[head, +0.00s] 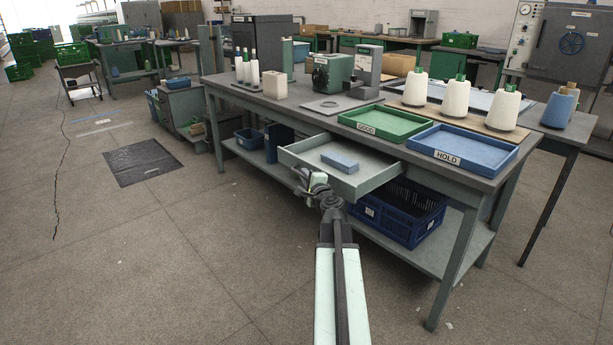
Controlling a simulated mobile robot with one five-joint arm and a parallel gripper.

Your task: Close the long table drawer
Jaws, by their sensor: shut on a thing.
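The long table drawer (372,183) is pulled out from under the top of the long table (300,106). A blue block (340,161) lies in it. My gripper (308,180) is at the middle of the drawer's front, shut on the drawer there. The exact part between the fingers is hidden by the gripper and too small to tell. My arm reaches up to it from the bottom of the view.
A green GOOD tray (384,134) and a blue HOLD tray (436,161) sit on the tabletop above the drawer. A dark blue crate (400,227) stands on the lower shelf. The floor in front, to the left, is clear apart from a dark mat (142,161).

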